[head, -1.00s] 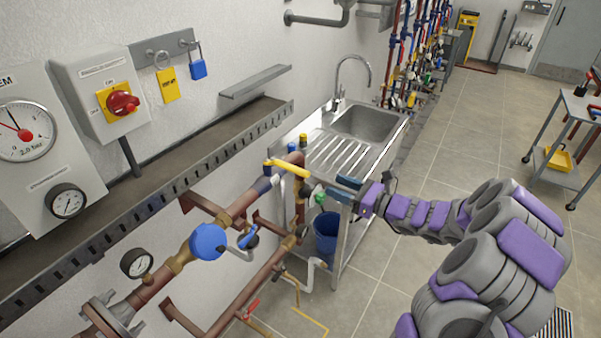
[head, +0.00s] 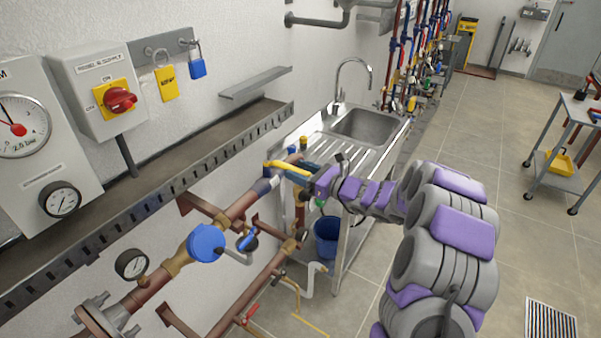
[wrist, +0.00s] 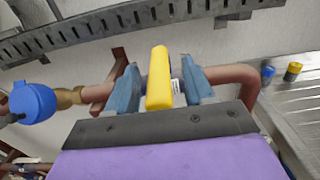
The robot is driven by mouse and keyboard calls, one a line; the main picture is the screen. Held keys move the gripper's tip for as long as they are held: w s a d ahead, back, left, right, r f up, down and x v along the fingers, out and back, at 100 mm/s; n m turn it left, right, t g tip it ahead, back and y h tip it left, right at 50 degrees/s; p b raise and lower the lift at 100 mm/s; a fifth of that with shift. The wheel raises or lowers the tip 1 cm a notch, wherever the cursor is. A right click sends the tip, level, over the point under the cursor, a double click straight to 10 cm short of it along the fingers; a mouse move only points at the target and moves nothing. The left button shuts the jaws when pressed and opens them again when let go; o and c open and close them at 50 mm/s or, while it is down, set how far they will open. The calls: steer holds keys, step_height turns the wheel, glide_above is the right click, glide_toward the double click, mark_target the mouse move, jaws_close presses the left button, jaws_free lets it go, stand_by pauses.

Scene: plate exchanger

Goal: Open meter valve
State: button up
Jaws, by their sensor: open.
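The blue round meter (head: 207,243) sits on the copper pipe in the head view and at the left of the wrist view (wrist: 33,103). A yellow valve lever (head: 287,167) is on the same pipe, farther along toward the sink. In the wrist view the yellow lever (wrist: 159,77) stands between the two blue fingers of my gripper (wrist: 159,88). The fingers are apart, one on each side of the lever, with small gaps visible. In the head view my gripper (head: 290,171) is at the lever, and my arm hides part of the pipe there.
A steel sink (head: 364,125) stands behind the pipes, with a blue bucket (head: 327,236) below. A slotted metal tray (head: 150,167) runs along the wall above the pipe. A pressure gauge (head: 132,264) rises from the pipe. The floor at right is mostly clear up to a cart (head: 565,150).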

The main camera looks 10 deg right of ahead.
steer(key=shift+c, duration=0.4)
jaws_close()
